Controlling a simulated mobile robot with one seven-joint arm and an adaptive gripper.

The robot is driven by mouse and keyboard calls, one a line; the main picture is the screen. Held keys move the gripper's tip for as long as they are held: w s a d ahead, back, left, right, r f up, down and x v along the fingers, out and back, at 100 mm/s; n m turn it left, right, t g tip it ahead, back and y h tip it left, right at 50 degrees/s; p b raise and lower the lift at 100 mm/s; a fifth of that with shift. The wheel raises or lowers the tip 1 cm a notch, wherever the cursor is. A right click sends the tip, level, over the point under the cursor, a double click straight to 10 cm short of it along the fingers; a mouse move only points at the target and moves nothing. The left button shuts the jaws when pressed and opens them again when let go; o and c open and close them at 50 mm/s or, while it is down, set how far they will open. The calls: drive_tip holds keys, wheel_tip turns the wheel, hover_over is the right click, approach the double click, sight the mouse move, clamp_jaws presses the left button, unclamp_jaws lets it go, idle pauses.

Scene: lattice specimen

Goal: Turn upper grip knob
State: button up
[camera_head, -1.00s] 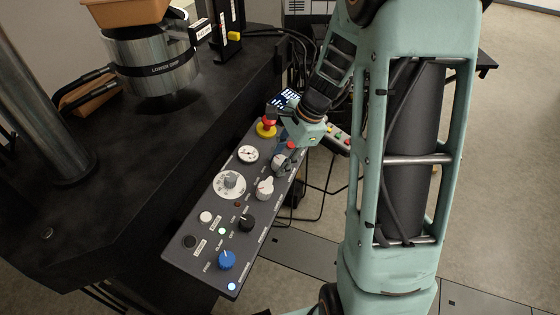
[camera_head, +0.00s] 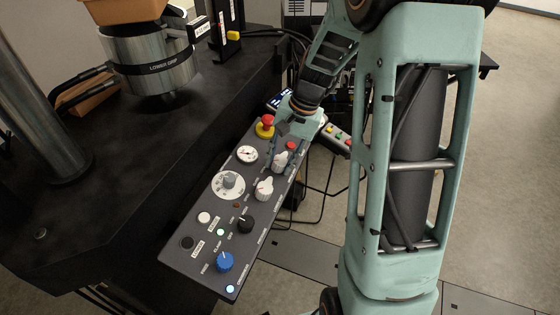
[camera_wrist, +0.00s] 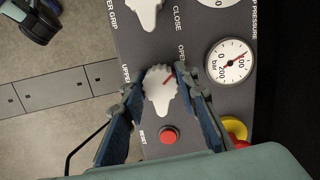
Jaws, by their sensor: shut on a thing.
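In the head view my gripper (camera_head: 284,150) is at the far right part of the dark control panel (camera_head: 187,222). The knob (camera_head: 279,161) shows partly there below my fingers.
A red reset button (camera_wrist: 169,134) lies close below the knob. A pressure gauge (camera_wrist: 230,61) and a red and yellow emergency stop (camera_wrist: 237,130) are to the right. A second white knob (camera_head: 264,188) and a blue knob (camera_head: 225,262) are nearer on the panel.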

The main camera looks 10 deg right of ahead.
drive_tip(key=shift+n, duration=0.7)
drive_tip(key=o, duration=1.1)
drive_tip(key=shift+o, duration=0.2)
drive_tip(key=v, duration=1.2)
